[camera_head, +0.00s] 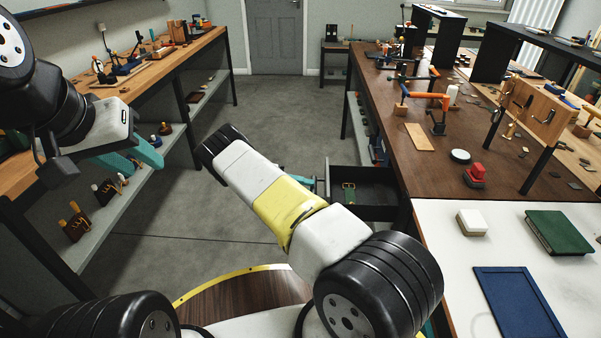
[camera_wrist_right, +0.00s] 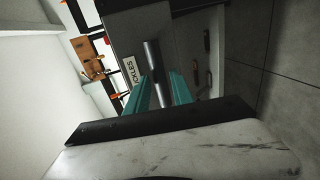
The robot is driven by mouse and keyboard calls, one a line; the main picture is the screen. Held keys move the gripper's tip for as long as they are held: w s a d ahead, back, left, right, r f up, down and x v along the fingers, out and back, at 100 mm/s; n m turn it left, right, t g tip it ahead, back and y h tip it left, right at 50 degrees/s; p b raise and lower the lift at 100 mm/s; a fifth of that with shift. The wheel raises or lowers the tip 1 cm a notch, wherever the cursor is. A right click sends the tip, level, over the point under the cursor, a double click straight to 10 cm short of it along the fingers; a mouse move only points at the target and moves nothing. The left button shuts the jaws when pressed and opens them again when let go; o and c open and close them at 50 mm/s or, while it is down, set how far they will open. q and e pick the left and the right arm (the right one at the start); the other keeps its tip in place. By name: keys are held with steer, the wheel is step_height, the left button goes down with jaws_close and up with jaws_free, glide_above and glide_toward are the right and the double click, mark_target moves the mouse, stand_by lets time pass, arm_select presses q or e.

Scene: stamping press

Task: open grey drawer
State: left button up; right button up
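The drawer (camera_head: 378,205) is dark grey and stands pulled out from under the brown worktop. A green strap-like item (camera_head: 348,193) lies inside it. My right gripper (camera_head: 312,187) is at the drawer's front, mostly hidden behind my arm in the head view. In the right wrist view its teal fingers (camera_wrist_right: 160,88) lie on both sides of the grey bar handle (camera_wrist_right: 152,58), close against it. A label (camera_wrist_right: 130,73) ending in "CKLES" is beside the handle. My left gripper (camera_head: 138,160) is open and empty, in front of the left bench's shelf.
The brown worktop (camera_head: 420,170) holds clamps and a red-topped item (camera_head: 475,175). A white surface (camera_head: 450,270) nearer me bears a green book (camera_head: 558,232) and a blue tray (camera_head: 520,300). The left bench (camera_head: 160,68) carries tools. The floor (camera_head: 275,110) between the benches is clear.

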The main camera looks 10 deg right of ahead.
steer(key=shift+v, duration=2.25)
steer(key=s+d+r+t+y, duration=0.1)
steer(key=s+r+y, duration=0.25)
steer(key=r, duration=0.45)
steer(key=s+d+r+n+t+y, duration=0.1)
steer(key=s+r+y, duration=0.1)
steer(key=r+y, duration=0.45)
steer(key=s+d+r+y, duration=0.1)
steer(key=s+r+y, duration=0.15)
steer(key=r, duration=0.75)
steer(key=s+a+r+n+t+y, duration=0.1)
steer(key=s+r+t, duration=0.3)
steer(key=s, duration=0.7)
steer(key=s+a+r+n+t+y, duration=0.2)
steer(key=s+a+r+t+y, duration=0.1)
steer(key=s+r, duration=0.5)
steer(key=s+a+t, duration=0.1)
steer(key=s+t, duration=0.1)
steer(key=s, duration=0.1)
steer(key=shift+s+a+y, duration=0.15)
steer(key=shift+a+y, duration=0.05)
steer(key=shift+y, duration=0.15)
